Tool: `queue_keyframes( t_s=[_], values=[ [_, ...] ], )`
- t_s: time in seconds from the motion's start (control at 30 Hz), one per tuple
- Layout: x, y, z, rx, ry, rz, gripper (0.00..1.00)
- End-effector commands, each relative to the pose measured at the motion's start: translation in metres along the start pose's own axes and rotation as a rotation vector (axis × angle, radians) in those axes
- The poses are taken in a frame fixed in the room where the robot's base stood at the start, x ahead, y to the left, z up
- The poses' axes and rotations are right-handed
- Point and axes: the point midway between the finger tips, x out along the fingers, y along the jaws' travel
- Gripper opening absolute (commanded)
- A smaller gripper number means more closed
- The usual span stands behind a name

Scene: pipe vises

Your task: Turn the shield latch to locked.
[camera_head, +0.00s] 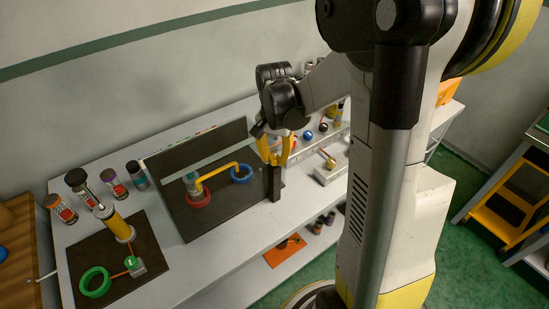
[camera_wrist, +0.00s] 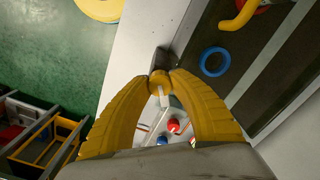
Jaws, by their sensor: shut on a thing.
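A yellow pipe (camera_head: 220,171) with a red wheel (camera_head: 199,200) and a blue wheel (camera_head: 241,174) shows there. A dark post (camera_head: 273,184) stands at the board's right end. My gripper (camera_head: 274,161) is at the top of this post. In the wrist view my yellow fingers (camera_wrist: 160,80) close around a small yellow knob with a pale tab (camera_wrist: 165,99), which appears to be the latch. The fingers hide much of it, and I cannot tell its locked position.
Left on the bench are a second dark board (camera_head: 118,265) with a green wheel (camera_head: 95,282) and several small cans (camera_head: 110,181). More small parts (camera_head: 328,160) lie right of the post. A lower shelf holds an orange mat (camera_head: 284,251). Green floor lies in front.

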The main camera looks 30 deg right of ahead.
Motion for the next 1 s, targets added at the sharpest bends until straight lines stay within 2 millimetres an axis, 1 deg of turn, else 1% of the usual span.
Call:
queue_keyframes(
  t_s=[0.7,1.0],
  values=[
    [0.0001,-0.0001,-0.0001,-0.667,0.000,0.000,0.00],
    [0.0000,-0.0001,0.0000,-0.869,0.000,0.000,0.00]
  ],
)
